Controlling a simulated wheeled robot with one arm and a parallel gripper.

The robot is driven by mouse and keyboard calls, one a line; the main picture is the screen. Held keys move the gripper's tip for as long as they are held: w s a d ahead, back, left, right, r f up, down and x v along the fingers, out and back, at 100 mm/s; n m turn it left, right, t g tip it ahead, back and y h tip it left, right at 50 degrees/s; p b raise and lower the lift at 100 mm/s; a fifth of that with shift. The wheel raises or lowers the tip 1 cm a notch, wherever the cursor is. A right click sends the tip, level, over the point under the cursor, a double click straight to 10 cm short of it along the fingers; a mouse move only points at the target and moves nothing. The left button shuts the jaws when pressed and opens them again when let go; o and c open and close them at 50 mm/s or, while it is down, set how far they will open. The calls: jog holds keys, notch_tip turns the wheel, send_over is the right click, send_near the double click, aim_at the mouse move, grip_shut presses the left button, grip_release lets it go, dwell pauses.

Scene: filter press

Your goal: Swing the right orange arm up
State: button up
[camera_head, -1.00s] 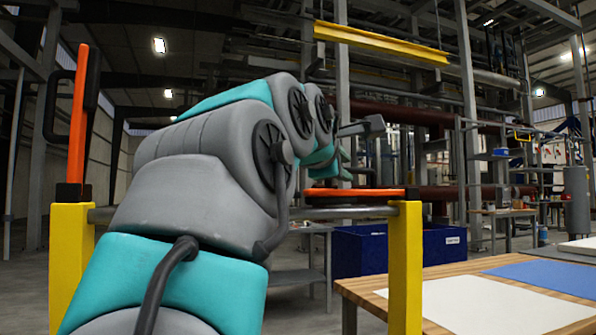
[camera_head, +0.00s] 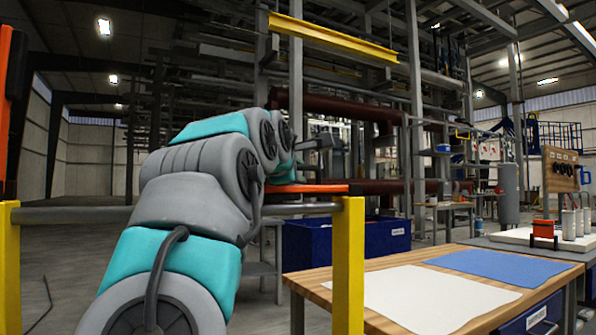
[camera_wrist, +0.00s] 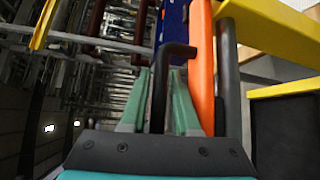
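The right orange arm (camera_head: 322,188) lies flat along the grey crossbar by the right yellow post in the head view. In the wrist view the orange arm (camera_wrist: 203,75) runs up the picture, with a black bent handle (camera_wrist: 158,105) joined to its side. My gripper (camera_wrist: 160,74) has its two green fingers apart, one on each side of the handle. Small gaps seem to show between fingers and handle. In the head view my arm hides the fingers and the handle. The left orange arm (camera_head: 4,75) stands upright, cut by the left picture edge.
The yellow posts (camera_head: 348,265) and grey crossbar (camera_head: 75,215) stand close around my arm. A wooden table (camera_head: 315,283) with a white sheet and blue mat stands to the right. A blue bin (camera_head: 390,236) is behind. Open floor shows at the left.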

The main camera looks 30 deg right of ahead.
jog(key=shift+c, duration=0.4)
grip_shut()
dwell(0.9)
